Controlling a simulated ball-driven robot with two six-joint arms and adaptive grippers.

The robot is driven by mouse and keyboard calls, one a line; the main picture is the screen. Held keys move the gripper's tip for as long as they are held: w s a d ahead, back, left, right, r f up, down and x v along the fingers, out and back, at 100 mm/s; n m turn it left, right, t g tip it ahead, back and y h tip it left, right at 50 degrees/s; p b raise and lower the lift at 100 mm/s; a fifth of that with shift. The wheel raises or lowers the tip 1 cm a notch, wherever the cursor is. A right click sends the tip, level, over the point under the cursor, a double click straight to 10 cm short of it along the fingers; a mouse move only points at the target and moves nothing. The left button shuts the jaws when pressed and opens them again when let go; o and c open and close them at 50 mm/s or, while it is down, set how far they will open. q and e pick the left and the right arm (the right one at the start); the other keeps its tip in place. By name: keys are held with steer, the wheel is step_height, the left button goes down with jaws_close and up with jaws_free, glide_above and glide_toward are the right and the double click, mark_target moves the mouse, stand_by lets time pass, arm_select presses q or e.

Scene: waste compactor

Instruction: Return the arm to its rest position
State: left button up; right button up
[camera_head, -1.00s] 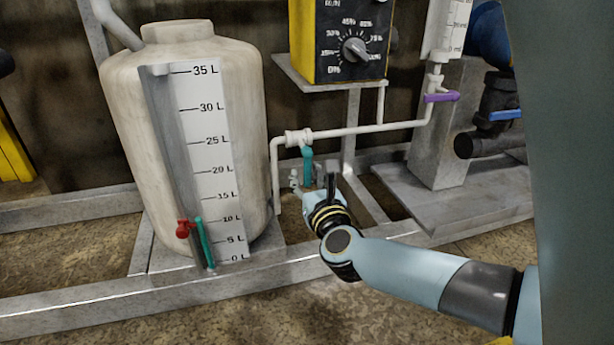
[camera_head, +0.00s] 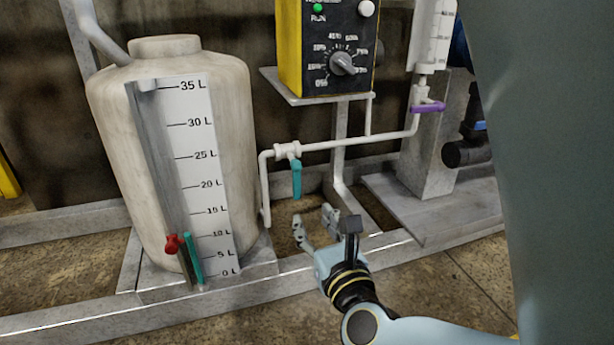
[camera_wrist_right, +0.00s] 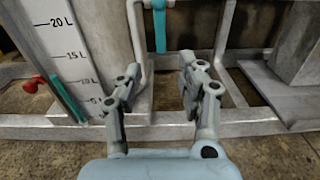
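My right gripper (camera_head: 315,222) is open and empty in the head view, low in front of the metal frame and below the teal valve handle (camera_head: 297,179). In the right wrist view its two fingers (camera_wrist_right: 157,88) stand apart with nothing between them. The teal handle hangs down from the white pipe and also shows beyond the fingers in the wrist view (camera_wrist_right: 160,28). The gripper is apart from it. My right arm comes in from the lower right of the head view. My left gripper is not in view.
A white tank (camera_head: 115,140) with a litre scale stands at the left, with a red valve (camera_head: 173,243) at its foot. A yellow and black control box (camera_head: 335,45) is above. A purple-handled valve (camera_head: 427,107) is at the right. Metal frame rails (camera_head: 70,316) run along the floor.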

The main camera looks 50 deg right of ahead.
steer(key=shift+s+a, duration=0.2)
steer(key=shift+s, duration=0.1)
stand_by(0.4)
